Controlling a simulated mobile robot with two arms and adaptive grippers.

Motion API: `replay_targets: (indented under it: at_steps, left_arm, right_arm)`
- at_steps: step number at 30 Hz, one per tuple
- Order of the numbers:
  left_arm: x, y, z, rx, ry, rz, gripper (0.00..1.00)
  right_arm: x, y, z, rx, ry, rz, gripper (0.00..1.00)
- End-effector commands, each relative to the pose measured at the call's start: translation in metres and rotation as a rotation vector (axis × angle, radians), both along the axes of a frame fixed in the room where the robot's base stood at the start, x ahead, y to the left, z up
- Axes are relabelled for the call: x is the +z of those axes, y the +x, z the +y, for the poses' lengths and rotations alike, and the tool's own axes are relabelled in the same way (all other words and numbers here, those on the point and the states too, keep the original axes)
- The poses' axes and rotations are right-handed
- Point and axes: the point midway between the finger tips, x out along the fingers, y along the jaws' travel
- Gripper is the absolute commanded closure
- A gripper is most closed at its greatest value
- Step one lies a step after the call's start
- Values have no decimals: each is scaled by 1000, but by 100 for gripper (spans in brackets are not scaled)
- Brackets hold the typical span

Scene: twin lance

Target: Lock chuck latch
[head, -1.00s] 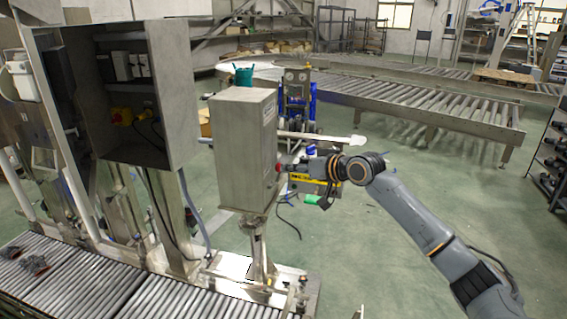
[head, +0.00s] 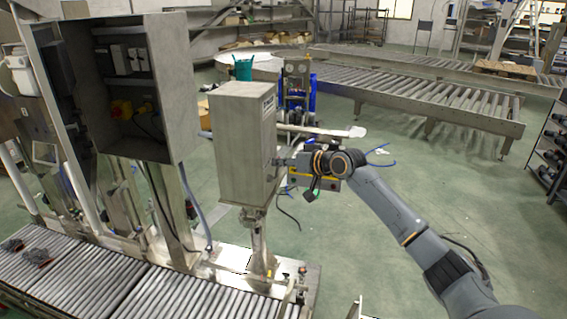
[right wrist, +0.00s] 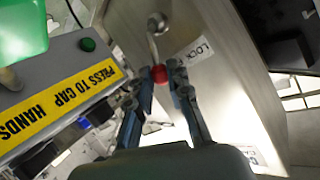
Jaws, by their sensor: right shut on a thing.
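The chuck latch is a short metal lever (right wrist: 153,42) with a red knob (right wrist: 160,74) on the face of a grey metal box (head: 238,150). A label reading LOCK (right wrist: 194,51) is beside the lever in the right wrist view. My right gripper (right wrist: 160,78) is shut on the red knob, with a finger on each side of it. In the head view the right gripper (head: 279,162) is at the box's right side face, and the knob is hidden there. My left gripper is not in view.
A yellow sign reading PRESS TO CAP (right wrist: 65,108) with a green button (right wrist: 87,44) is close by on the left in the right wrist view. A dark open cabinet (head: 125,90) stands left of the box, above a roller conveyor (head: 90,285). Open green floor lies to the right.

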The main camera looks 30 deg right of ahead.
Motion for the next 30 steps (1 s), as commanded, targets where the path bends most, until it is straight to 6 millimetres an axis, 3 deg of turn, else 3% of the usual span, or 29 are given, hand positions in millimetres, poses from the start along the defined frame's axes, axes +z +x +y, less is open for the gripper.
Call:
replay_targets:
  at_steps: [14,30]
  left_arm:
    - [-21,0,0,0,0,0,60]
    - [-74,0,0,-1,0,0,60]
  right_arm:
    - [-3,-9,10,3,-166,-141,100]
    - [-13,-26,30,2,-543,-465,100]
